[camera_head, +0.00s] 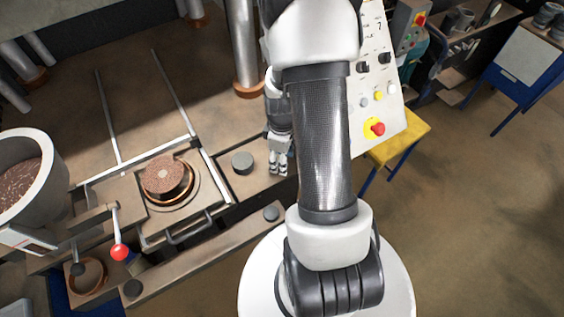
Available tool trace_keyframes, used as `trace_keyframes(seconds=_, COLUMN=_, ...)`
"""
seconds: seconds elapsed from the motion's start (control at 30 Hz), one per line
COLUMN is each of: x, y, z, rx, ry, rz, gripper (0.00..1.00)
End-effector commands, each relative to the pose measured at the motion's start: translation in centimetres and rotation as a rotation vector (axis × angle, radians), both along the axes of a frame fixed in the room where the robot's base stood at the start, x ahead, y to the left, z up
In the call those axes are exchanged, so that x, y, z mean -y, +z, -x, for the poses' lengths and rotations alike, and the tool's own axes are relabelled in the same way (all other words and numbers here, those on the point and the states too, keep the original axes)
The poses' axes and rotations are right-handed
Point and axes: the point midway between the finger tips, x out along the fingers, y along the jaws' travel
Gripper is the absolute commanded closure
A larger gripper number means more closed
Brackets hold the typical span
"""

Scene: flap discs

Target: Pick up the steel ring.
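My gripper (278,166) points down over the bench, just right of a short dark grey cylinder (242,162). Its fingers are small and partly blended together, so their opening is unclear; I see nothing held in them. A brown, grainy round disc stack (163,172) sits on the bench fixture to the left, with a copper-coloured rim and a flat round grey-brown ring (191,199) around its base. I cannot tell for certain which part is the steel ring. My arm hides part of the bench.
A large white bowl (52,160) with brown grains stands far left. A red-knobbed lever (119,252) is in front of the fixture. A round cup (88,276) sits lower left. A control panel (376,95) and yellow stool (405,138) are right. Open floor lies lower right.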

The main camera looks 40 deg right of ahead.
Motion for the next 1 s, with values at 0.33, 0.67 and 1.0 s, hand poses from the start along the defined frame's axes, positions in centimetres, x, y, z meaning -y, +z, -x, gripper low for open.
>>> trace_keyframes(seconds=0.33, x=0.0, y=0.0, z=0.0, rx=0.0, ry=0.0, rz=0.0, gripper=0.74)
trace_keyframes(seconds=0.67, x=0.0, y=0.0, z=0.0, rx=0.0, ry=0.0, rz=0.0, gripper=0.87)
trace_keyframes(seconds=1.0, x=0.1, y=1.4, z=-0.1, rx=0.002, ry=0.0, rz=0.001, gripper=0.87)
